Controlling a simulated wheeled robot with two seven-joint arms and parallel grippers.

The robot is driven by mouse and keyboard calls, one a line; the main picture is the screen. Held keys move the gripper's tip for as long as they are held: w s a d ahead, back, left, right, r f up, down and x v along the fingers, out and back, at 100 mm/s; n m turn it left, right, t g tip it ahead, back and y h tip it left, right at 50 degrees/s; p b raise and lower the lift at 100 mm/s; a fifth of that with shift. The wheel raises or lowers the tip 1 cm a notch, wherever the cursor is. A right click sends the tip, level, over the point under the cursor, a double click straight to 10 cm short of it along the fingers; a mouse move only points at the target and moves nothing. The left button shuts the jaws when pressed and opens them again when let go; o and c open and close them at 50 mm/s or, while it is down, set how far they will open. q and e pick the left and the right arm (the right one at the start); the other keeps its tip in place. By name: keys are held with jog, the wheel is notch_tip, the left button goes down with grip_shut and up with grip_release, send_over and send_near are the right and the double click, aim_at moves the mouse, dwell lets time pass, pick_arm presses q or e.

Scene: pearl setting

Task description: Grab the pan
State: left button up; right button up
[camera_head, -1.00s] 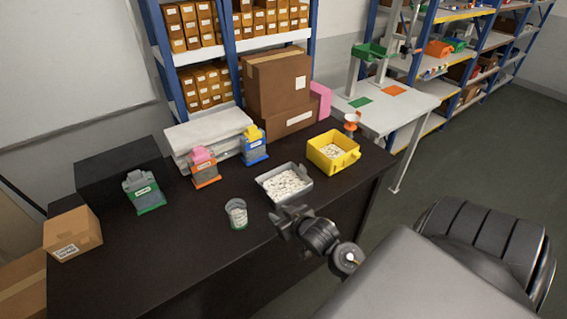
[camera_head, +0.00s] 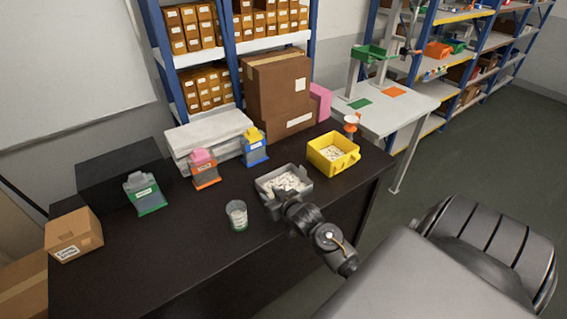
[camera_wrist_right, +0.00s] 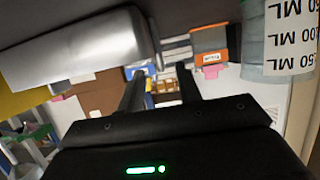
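The pan is a grey, shallow rectangular tray (camera_head: 301,199) filled with small white pieces, lying on the dark table. In the right wrist view the pan (camera_wrist_right: 75,62) is a large grey body at the upper left. My right gripper (camera_head: 275,196) is at the pan's near left edge and overlaps it in the head view. In the right wrist view the gripper (camera_wrist_right: 161,80) has its two fingers apart with a gap between them. I cannot tell whether the pan's wall is between the fingers. My left gripper is not in view.
A clear beaker (camera_head: 237,215) stands left of the gripper and shows at the upper right of the wrist view (camera_wrist_right: 280,40). A yellow bin (camera_head: 345,165) stands right of the pan. Labelled containers, orange (camera_head: 205,176) and blue (camera_head: 255,157), stand behind. The table's front left is clear.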

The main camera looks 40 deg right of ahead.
aim_at(263, 188)
jog(key=shift+w, duration=0.5)
jog(key=p+x, duration=0.1)
jog(key=x, duration=0.3)
jog(key=shift+w+f, duration=0.1)
jog(key=shift+f, duration=0.05)
grip_shut()
